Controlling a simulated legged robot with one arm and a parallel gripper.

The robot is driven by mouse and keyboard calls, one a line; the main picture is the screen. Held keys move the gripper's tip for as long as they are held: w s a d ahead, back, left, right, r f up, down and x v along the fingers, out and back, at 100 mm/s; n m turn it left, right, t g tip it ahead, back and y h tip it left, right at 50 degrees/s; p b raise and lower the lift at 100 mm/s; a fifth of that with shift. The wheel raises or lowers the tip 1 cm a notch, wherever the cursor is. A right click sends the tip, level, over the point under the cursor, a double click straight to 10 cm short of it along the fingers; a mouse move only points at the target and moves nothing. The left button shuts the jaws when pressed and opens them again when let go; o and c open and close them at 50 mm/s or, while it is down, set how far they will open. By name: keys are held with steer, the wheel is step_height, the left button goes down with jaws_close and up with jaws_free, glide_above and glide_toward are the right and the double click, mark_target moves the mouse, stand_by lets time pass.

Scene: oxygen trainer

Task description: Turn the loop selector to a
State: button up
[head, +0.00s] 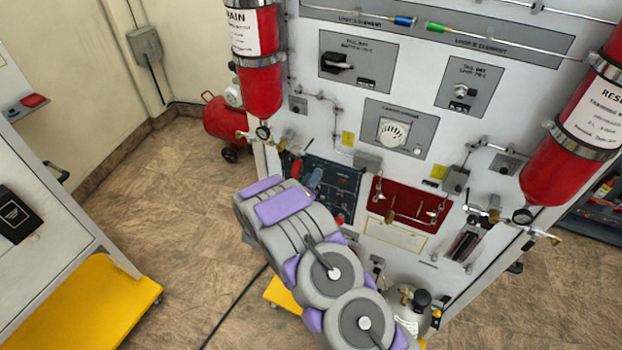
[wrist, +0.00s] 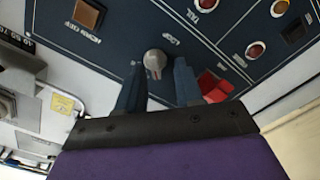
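The loop selector (wrist: 155,62) is a grey rounded knob on a dark blue panel, with the word LOOP printed beside it in the wrist view. My gripper (wrist: 157,72) is open, with its two dark blue fingers pointing at the panel. The fingertips lie on either side of the knob in the picture, with visible gaps. I cannot tell how deep the fingers are around it or whether either touches. In the head view the blue panel (head: 345,182) is partly hidden behind my arm, and the knob cannot be made out there.
A red switch cover (wrist: 214,87) lies close to the right finger. A brown square button (wrist: 88,14) marked HORN OFF, an amber lamp (wrist: 208,4) and a red lamp (wrist: 255,50) share the panel. In the head view a red panel (head: 408,203) sits to its right.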

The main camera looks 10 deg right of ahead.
steer(key=shift+d, duration=0.1)
steer(key=b+v, duration=0.2)
steer(key=v, duration=1.5)
steer(key=shift+s+a, duration=0.15)
steer(key=shift+a, duration=0.05)
